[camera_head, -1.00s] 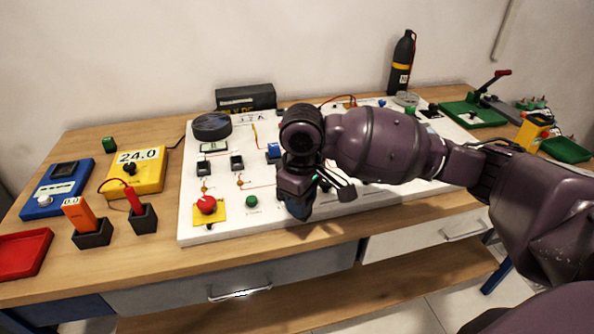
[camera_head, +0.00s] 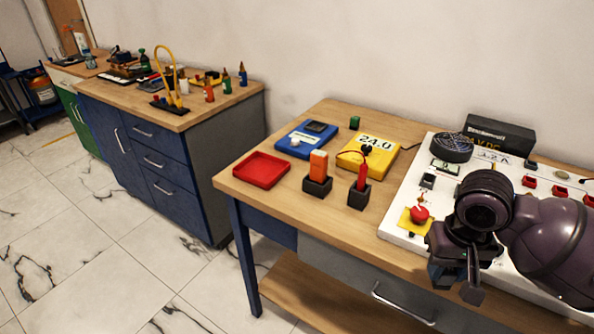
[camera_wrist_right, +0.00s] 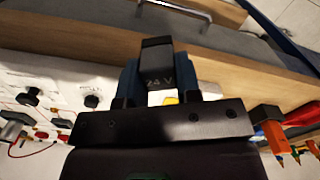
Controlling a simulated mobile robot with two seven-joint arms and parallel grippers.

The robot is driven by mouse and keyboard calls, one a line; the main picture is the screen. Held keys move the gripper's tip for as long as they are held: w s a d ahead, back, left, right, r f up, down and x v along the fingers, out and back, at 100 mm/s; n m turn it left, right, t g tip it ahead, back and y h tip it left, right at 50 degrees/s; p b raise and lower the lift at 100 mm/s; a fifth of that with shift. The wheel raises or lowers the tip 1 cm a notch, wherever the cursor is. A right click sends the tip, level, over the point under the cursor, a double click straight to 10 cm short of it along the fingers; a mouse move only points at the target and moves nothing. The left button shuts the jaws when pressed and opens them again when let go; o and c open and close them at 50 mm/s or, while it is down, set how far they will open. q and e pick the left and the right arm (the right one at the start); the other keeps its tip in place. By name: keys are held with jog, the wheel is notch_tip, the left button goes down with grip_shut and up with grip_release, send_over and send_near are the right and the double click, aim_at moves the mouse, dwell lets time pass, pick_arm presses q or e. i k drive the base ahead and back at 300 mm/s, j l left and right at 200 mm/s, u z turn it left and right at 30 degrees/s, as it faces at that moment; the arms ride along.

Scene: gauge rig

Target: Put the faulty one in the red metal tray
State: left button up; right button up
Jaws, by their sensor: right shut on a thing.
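The red metal tray (camera_head: 262,170) lies empty at the left end of the workbench in the head view. My right gripper (camera_head: 457,272) is over the front edge of the white panel, right of the red knob, well to the right of the tray. The block is mostly hidden in the head view. My left gripper is not in view.
An orange tester (camera_head: 318,163) and a red probe (camera_head: 362,177) stand in black holders between tray and panel (camera_head: 397,222). Behind them are a blue meter (camera_head: 306,140) and a yellow meter (camera_head: 368,157) reading 24.0. A blue cabinet (camera_head: 165,165) stands left, across a floor gap.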

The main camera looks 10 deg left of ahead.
aim_at(262, 172)
jog(key=j+u, duration=0.15)
jog(key=u, duration=0.25)
jog(key=i+j+u, duration=0.1)
jog(key=u, duration=0.35)
jog(key=i+j, duration=0.3)
jog(key=j, duration=0.15)
jog(key=i+j, duration=0.25)
jog(key=j, duration=0.2)
